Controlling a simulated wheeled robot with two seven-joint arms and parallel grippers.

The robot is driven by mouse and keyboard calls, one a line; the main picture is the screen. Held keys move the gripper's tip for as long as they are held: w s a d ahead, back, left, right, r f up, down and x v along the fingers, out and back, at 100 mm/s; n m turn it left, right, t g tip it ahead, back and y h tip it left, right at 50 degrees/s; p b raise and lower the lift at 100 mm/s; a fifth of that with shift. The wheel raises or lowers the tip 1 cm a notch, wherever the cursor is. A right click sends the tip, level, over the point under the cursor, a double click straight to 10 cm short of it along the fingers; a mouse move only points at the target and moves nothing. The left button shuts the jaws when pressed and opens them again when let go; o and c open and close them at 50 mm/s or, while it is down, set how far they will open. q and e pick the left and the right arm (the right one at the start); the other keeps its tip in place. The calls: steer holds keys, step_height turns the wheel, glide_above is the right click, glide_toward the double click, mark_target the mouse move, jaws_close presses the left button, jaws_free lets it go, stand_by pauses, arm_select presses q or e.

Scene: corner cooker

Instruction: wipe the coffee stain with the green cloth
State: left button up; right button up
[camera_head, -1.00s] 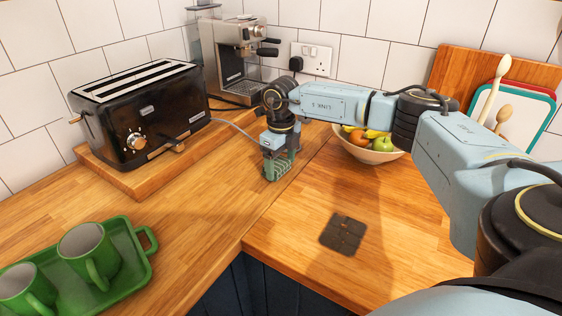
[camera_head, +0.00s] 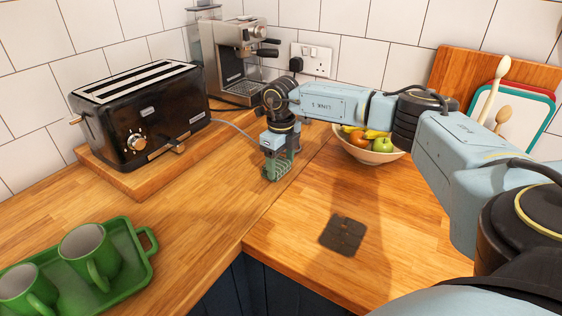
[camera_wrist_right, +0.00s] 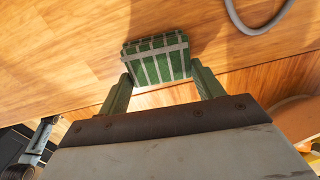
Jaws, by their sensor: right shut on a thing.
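My right gripper (camera_head: 277,160) is at the middle of the wooden worktop, pointing down, to the right of the toaster. It is shut on the green cloth (camera_head: 279,172), which looks like a folded block with pale stripes. In the right wrist view the cloth (camera_wrist_right: 157,64) sits between the two fingertips (camera_wrist_right: 161,76), against or very close to the wood. I see no coffee stain in either view; whether one lies under the cloth or gripper, I cannot tell. My left gripper is not in view.
A black toaster (camera_head: 140,115) on a wooden board and a coffee machine (camera_head: 235,60) stand behind left. A fruit bowl (camera_head: 365,152) is behind my right forearm. A green tray (camera_head: 128,282) with green mugs is front left. A dark square mat (camera_head: 342,234) lies front right.

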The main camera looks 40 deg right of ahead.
mark_target(281, 165)
steer(key=shift+r+p, duration=2.7)
steer(key=shift+r, duration=0.35)
